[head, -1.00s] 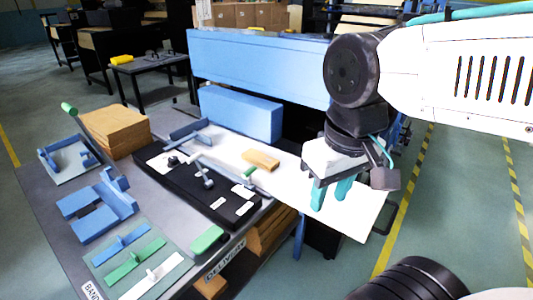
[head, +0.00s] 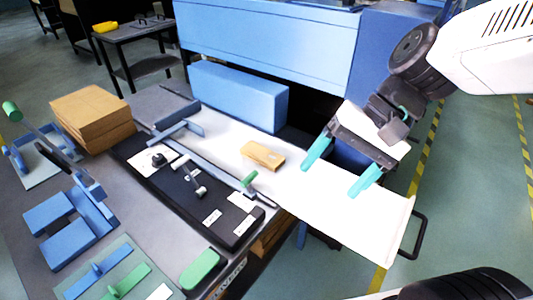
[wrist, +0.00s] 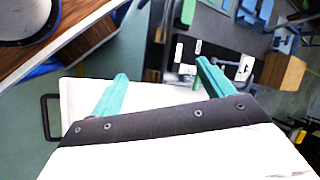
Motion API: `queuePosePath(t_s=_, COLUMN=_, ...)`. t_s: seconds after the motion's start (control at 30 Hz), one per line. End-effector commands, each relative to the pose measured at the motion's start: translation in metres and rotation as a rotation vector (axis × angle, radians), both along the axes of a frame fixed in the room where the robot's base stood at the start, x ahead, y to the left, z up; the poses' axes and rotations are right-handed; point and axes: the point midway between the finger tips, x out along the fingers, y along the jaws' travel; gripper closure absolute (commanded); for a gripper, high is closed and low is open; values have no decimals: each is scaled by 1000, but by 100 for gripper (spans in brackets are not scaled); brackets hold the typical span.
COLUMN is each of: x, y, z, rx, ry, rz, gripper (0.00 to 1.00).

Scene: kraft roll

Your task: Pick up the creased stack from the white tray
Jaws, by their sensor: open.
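The creased stack (head: 262,155) is a small tan block lying flat on the white tray (head: 345,218), toward the tray's inner end. My gripper (head: 334,172) has two teal fingers spread wide apart, with nothing between them. It hangs above the tray, to the right of the stack and apart from it. In the wrist view my gripper (wrist: 160,88) is also open and empty over the white tray (wrist: 80,97). I cannot make out the stack in the wrist view.
A black fixture (head: 185,185) with a green-tipped lever borders the tray on the left. A blue block (head: 238,97) stands behind it. A larger brown stack (head: 93,117) sits at the far left. The tray's right end, with a black handle (head: 414,237), is bare.

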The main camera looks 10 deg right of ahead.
Motion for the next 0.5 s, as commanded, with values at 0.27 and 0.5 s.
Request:
queuePosePath(t_s=0.27, x=98, y=63, z=-33, rx=449, ry=320, rz=-461, gripper=20)
queuePosePath(t_s=0.5, x=196, y=64, z=-100, rx=721, ry=552, rz=-970, gripper=20)
